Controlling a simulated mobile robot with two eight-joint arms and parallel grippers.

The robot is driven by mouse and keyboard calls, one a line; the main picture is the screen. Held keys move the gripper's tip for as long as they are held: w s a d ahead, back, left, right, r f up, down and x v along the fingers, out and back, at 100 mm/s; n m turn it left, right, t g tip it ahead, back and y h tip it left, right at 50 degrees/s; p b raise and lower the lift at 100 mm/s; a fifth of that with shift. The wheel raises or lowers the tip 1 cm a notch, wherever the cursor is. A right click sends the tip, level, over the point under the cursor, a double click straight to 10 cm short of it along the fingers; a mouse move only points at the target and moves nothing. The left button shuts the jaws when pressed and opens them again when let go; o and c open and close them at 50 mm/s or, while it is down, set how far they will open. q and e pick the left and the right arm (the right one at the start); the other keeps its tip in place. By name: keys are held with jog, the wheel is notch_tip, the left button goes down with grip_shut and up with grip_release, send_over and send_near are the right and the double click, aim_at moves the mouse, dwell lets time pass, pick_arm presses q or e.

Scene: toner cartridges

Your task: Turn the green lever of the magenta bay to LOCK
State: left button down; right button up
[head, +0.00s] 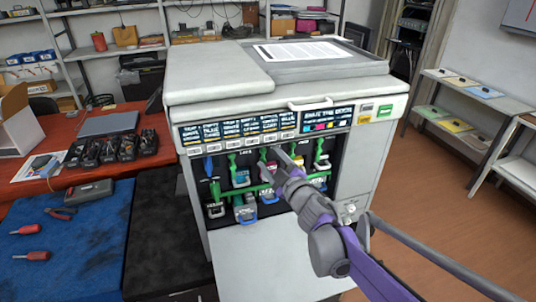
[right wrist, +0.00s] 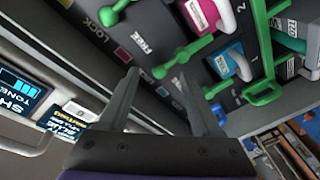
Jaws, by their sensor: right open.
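My right gripper (head: 281,160) is in front of the upper row of bays on the printer's open front. In the right wrist view its two fingers (right wrist: 156,82) are spread with nothing between them. A green lever (right wrist: 184,57) with a ball end lies just beyond the fingertips, apart from them, near a FREE mark. Another green lever (right wrist: 118,10) is farther up the picture. A magenta-labelled cartridge (right wrist: 203,14) and a cyan-labelled one (right wrist: 229,62) sit beside the levers. I cannot tell for certain which lever is the magenta bay's. In the head view my gripper covers part of the bays.
The printer (head: 215,90) has a label strip (head: 236,132) above the bays. A red table (head: 60,180) with tools stands left. A shelf (head: 470,95) stands right. Floor between is clear.

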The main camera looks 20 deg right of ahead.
jog(key=shift+w+a, duration=0.15)
jog(key=shift+w, duration=0.85)
